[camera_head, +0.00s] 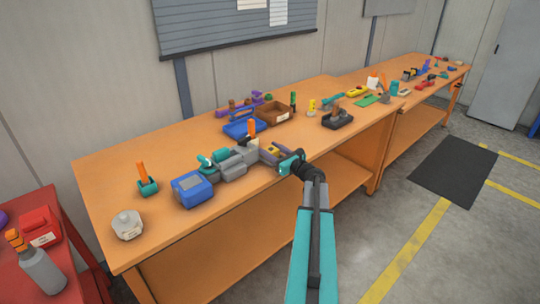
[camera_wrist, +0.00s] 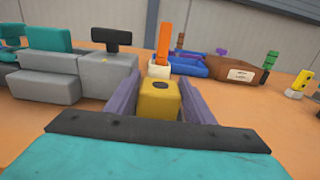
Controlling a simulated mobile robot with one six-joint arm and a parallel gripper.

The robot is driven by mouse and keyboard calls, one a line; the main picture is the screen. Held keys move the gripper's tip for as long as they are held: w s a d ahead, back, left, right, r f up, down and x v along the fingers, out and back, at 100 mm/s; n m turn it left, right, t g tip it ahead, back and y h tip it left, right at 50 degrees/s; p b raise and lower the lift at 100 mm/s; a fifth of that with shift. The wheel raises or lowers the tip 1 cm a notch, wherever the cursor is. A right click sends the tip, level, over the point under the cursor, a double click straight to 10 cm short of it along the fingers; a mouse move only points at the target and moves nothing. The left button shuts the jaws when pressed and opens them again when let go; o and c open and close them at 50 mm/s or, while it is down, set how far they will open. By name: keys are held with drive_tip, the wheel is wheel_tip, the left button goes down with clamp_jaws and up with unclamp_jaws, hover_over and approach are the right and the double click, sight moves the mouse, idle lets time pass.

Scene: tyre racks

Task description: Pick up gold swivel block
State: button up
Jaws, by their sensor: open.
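The gold swivel block (camera_wrist: 158,99) is a small yellow block with a dark round spot on top. In the wrist view it stands upright on the orange bench between the two purple fingers of my gripper (camera_wrist: 159,90). The fingers are open, one on each side of it. Whether either finger touches it I cannot tell; its lower part is hidden by the dark gripper bar. In the head view the block (camera_head: 272,150) is a small yellow patch between the fingers of my gripper (camera_head: 271,152), near the bench's front edge.
A grey vise-like block (camera_wrist: 108,70) stands close to the left finger. Behind are an orange-handled tool in a pale holder (camera_wrist: 163,50), a blue tray (camera_wrist: 190,66) and a brown bin (camera_wrist: 233,68). A blue box (camera_head: 192,189) stands left. Bench (camera_head: 110,170) has bare surface at left.

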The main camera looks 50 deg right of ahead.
sight(271, 147)
drive_tip(key=c, duration=0.9)
drive_tip(key=shift+r, duration=0.25)
drive_tip(key=shift+c, duration=0.2)
drive_tip(key=shift+r+b, duration=0.35)
drive_tip(key=shift+r, duration=0.5)
drive_tip(key=shift+s+a+r, duration=0.2)
drive_tip(key=shift+s+r, duration=0.15)
drive_tip(key=shift+r, duration=0.35)
drive_tip(key=s+a+r, duration=0.1)
drive_tip(key=s+a, duration=0.6)
drive_tip(key=s, duration=0.3)
drive_tip(key=shift+s+r, duration=0.3)
drive_tip(key=shift+s+a+p, duration=0.1)
drive_tip(key=shift+a+p, duration=0.1)
drive_tip(key=shift+p, duration=0.5)
